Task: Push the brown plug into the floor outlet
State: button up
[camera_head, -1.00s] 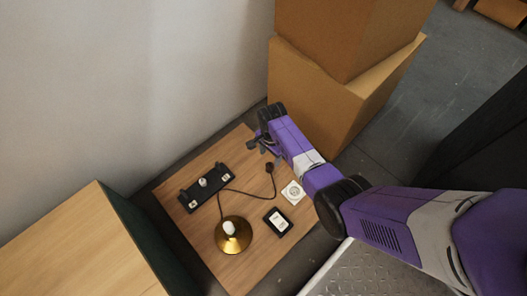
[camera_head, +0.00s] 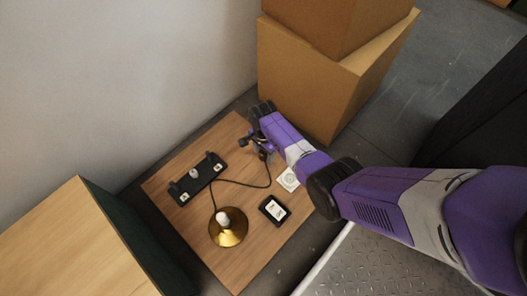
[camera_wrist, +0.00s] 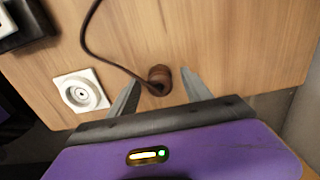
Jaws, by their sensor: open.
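The brown plug (camera_wrist: 159,76) is on the end of a dark cord and shows between the two grey fingers of my gripper (camera_wrist: 160,80) in the wrist view. The fingers are open, one on each side of it, with visible gaps. In the head view my gripper (camera_head: 257,145) is over the far right part of the wooden board, and it and my arm largely hide the plug. The outlet (camera_wrist: 80,92) is a white square plate with a round socket, left of the plug in the wrist view. In the head view the outlet (camera_head: 288,180) sits beside my arm, partly covered.
The wooden board (camera_head: 167,170) also holds a brass lamp base (camera_head: 228,237) with a white bulb, a black holder (camera_head: 207,181), and a small black box (camera_head: 274,210). The cord (camera_head: 232,184) curves across the board. Cardboard boxes (camera_head: 310,85) stand behind my arm.

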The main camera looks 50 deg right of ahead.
aim_at(263, 152)
grip_shut()
jog(key=shift+r+p, duration=2.65)
jog(key=shift+r, duration=0.1)
jog(key=shift+s+r+p, duration=0.1)
jog(key=shift+s+p, duration=0.25)
jog(key=shift+p, duration=0.05)
jog(key=shift+s+p, duration=2.85)
jog(key=shift+s, duration=1.1)
jog(key=shift+s+p, duration=1.45)
jog(key=shift+s, duration=1.25)
jog(key=shift+f, duration=0.3)
jog(key=shift+f+b, duration=1.85)
jog(key=shift+f, duration=0.05)
